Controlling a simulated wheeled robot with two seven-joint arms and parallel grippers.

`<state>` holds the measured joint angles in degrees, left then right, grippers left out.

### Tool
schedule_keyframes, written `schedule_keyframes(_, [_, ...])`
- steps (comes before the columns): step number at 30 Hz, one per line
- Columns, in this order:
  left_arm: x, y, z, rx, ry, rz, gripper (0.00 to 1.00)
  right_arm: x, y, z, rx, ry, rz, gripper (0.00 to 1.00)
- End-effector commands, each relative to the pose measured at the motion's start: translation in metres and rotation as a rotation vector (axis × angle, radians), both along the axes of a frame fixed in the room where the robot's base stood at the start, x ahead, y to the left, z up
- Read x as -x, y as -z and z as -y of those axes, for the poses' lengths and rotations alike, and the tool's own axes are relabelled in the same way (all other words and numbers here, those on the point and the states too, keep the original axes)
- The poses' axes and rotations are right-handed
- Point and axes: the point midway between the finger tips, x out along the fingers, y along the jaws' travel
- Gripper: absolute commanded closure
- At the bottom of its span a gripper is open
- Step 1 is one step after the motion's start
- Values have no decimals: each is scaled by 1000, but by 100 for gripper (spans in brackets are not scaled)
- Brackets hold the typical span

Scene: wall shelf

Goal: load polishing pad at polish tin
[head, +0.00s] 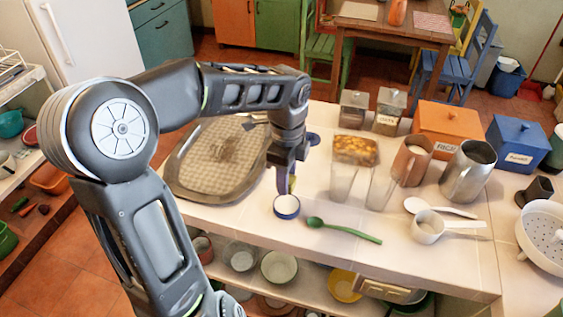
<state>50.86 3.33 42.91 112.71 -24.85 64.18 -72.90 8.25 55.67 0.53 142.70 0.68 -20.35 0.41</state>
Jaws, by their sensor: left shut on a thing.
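The polish tin (287,207) looks like a small round blue tin with a pale, whitish inside, open at the top. It stands on the white counter near its front edge. My left gripper (286,184) points down just above and behind the tin's rim. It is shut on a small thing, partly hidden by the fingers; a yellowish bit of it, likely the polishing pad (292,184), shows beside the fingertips. I cannot tell whether the pad touches the tin. A small blue round piece (313,138), maybe the tin's lid, lies behind the gripper. My right gripper is not in view.
A large tray (190,185) lies left of the gripper. A green spoon (345,231) lies right of the tin. Glasses (342,182), a metal jug (467,171), a white scoop (428,228) and storage boxes (449,127) crowd the right side. The counter's front edge is close.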

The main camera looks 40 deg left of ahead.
Motion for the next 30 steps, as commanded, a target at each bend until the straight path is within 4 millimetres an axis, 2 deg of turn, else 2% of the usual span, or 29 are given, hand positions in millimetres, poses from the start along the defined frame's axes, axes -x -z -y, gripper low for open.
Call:
schedule_keyframes(14, [0,8,0,0,0,0,100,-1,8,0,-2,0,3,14])
schedule_keyframes(30, [0,58,0,0,0,0,100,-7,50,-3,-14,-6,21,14])
